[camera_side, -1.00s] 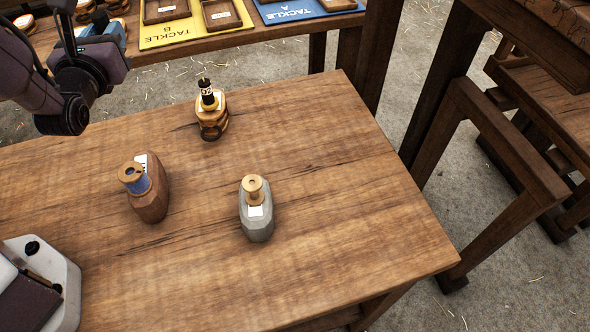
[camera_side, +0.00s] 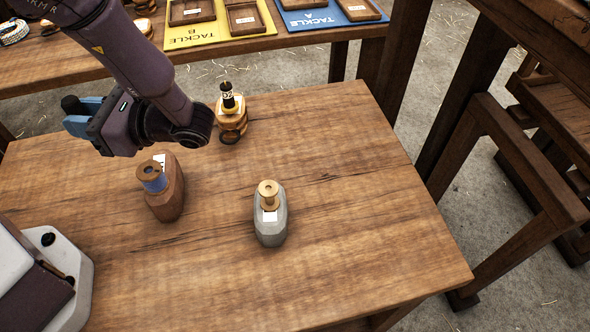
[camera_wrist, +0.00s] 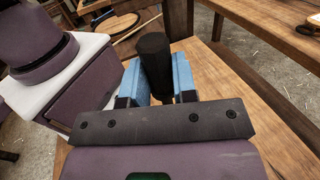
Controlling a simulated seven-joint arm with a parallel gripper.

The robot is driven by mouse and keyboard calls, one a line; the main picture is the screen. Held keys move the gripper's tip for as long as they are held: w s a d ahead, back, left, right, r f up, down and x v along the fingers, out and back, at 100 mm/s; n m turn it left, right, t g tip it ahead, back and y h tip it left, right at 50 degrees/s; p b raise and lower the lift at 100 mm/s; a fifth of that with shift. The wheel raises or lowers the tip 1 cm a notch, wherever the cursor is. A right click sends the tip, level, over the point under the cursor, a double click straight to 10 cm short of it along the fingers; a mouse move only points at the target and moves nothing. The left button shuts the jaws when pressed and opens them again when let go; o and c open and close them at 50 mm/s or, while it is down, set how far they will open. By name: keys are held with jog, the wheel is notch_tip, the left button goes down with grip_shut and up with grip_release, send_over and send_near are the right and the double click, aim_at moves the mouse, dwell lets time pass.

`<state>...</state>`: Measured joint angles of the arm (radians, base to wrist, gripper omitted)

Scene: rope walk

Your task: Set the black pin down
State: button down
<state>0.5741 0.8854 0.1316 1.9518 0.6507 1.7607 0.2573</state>
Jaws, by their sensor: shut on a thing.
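The black pin (camera_wrist: 155,60) is a dark cylinder held between the blue fingers of my gripper (camera_wrist: 158,82) in the wrist view. In the side view my gripper (camera_side: 82,118) is at the left, held up with its blue fingers pointing left. A dark rounded end of the pin (camera_side: 70,103) shows at the fingers. The pin's other end is hidden.
A bench behind holds yellow (camera_side: 208,37) and blue tackle mats (camera_side: 330,20).

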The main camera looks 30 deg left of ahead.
jog(key=s+d+f+n+g+h, duration=0.1)
jog(key=s+d+n+g+h, duration=0.2)
jog(key=d+n+g+h, duration=0.4)
jog(key=s+d+f+n+g+h, duration=0.2)
jog(key=s+d+n+g+h, duration=0.15)
jog(key=d+n+h, duration=0.45)
jog(key=w+d+r+n+t+h, duration=0.1)
jog(key=w+d+n+t+h, duration=0.15)
jog(key=d+h, duration=0.4)
jog(key=w+d+r+n+t+h, duration=0.1)
jog(key=w+d+n+t+h, duration=0.15)
jog(key=d+h, duration=0.45)
jog(key=w+d+f+n+t+h, duration=0.3)
jog(key=w+d+f+n+t, duration=0.15)
jog(key=w+d, duration=0.6)
jog(key=shift+g, duration=0.5)
jog(key=shift+w+d+f, duration=0.35)
jog(key=shift+d+f, duration=0.35)
jog(key=shift+f, duration=0.65)
jog(key=shift+w+d+f, duration=0.4)
jog(key=shift+d+f, duration=0.3)
jog(key=shift+f, duration=0.6)
jog(key=shift+w+d+f, duration=0.35)
jog(key=shift+d+f, duration=0.35)
jog(key=shift+f, duration=0.65)
